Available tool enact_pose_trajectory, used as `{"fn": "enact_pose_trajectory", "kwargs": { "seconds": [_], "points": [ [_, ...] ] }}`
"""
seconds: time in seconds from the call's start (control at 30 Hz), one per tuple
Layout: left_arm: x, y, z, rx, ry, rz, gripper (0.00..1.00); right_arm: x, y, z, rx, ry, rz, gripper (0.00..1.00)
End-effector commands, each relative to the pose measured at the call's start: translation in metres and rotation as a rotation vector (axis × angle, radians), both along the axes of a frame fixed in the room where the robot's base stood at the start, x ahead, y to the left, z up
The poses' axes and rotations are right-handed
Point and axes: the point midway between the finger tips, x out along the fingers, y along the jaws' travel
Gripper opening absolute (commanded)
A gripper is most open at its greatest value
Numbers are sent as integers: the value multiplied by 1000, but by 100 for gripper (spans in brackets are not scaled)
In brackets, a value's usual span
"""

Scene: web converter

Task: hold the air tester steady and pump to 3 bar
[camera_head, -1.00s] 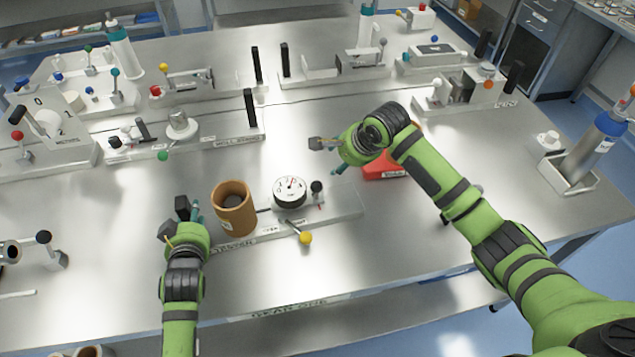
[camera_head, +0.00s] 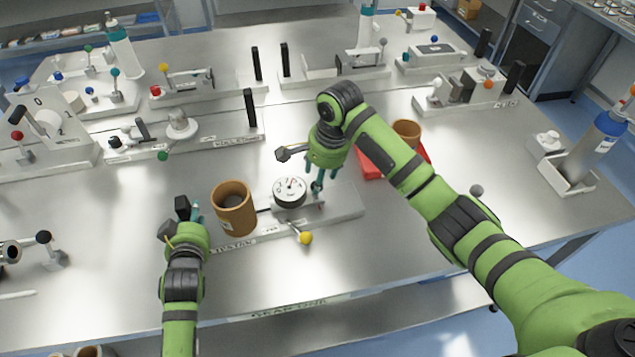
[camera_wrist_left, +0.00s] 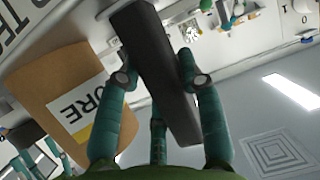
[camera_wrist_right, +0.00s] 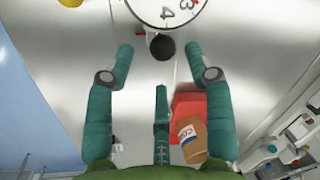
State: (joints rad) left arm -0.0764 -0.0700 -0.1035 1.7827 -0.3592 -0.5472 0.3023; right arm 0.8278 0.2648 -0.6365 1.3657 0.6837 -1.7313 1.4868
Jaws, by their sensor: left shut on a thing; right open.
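The air tester stands at the front middle of the bench: a pale base (camera_head: 345,207), a brown cylinder (camera_head: 234,210), a round white gauge (camera_head: 290,190) and a yellow-ball lever (camera_head: 304,236). My left gripper (camera_wrist_left: 155,85) is shut on its upright black handle (camera_wrist_left: 150,60), left of the cylinder. My right gripper (camera_head: 318,190) is open, fingers down, over the tester's right end. In the right wrist view the black knob (camera_wrist_right: 162,47) lies between the spread fingertips, apart from them as far as I can tell. The gauge (camera_wrist_right: 170,8) is partly cut off; I cannot read its needle.
A red tray (camera_head: 370,165) with a brown cup (camera_head: 407,130) lies behind my right forearm. Other fixtures with black handles line the back of the bench, one (camera_head: 180,125) behind the tester.

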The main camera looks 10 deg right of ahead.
Motion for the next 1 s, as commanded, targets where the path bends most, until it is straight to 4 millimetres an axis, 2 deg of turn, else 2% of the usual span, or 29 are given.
{"fn": "enact_pose_trajectory", "kwargs": {
  "seconds": [0.03,0.23,0.63,0.77,0.93,1.0],
  "points": [
    [-4,0,-11,-1,28,2,0,1,1,-10,0,2,-1,54],
    [-4,0,-11,-1,28,2,0,5,4,-34,-1,1,1,54],
    [-4,0,-11,-1,28,2,0,7,5,-41,1,-2,0,54],
    [-4,0,-11,-1,28,2,0,7,5,-41,1,-1,0,2],
    [-4,0,-11,-1,28,2,0,6,5,-41,1,-1,0,0],
    [-4,0,-11,-1,28,2,0,7,-2,-42,0,0,-3,0]
  ]
}}
